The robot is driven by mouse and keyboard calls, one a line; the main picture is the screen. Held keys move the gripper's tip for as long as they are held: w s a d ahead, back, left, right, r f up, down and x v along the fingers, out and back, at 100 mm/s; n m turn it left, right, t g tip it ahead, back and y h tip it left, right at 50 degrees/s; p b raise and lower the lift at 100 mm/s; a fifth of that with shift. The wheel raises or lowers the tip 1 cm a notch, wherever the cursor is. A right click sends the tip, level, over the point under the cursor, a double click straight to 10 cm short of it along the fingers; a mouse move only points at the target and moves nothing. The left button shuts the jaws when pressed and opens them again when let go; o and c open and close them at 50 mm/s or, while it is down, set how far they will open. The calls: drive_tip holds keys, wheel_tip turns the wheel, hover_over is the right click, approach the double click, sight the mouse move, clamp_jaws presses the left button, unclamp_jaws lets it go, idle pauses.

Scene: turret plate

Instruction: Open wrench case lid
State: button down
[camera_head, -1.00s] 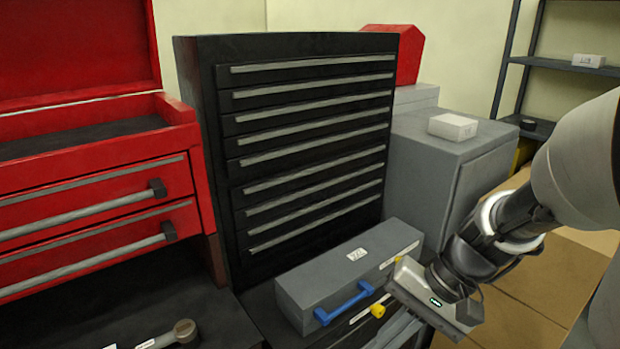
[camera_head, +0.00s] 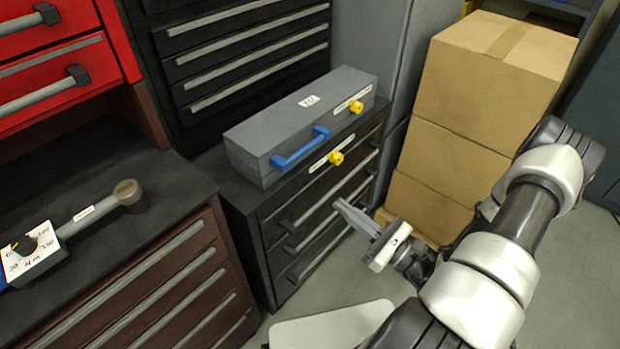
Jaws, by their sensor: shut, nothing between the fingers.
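The grey wrench case (camera_head: 290,118) lies on top of a low black drawer cabinet, with its lid shut. A blue handle (camera_head: 300,148) is on its front face. A yellow latch knob (camera_head: 356,106) sits on the case front at the right, and another yellow knob (camera_head: 336,158) is below the handle, at the cabinet's front edge. My gripper (camera_head: 341,206) is shut and empty. It appears in front of the cabinet's drawers, below and to the right of the case, apart from the case.
The low cabinet (camera_head: 290,214) has several drawers with bar handles. Stacked cardboard boxes (camera_head: 480,90) stand at the right. A torque wrench (camera_head: 95,211) lies on the dark bench at the left. Grey floor is clear between the cabinet and my arm.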

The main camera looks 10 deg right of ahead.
drive_tip(key=r+x, duration=0.2)
drive_tip(key=x, duration=1)
drive_tip(key=shift+r, duration=0.45)
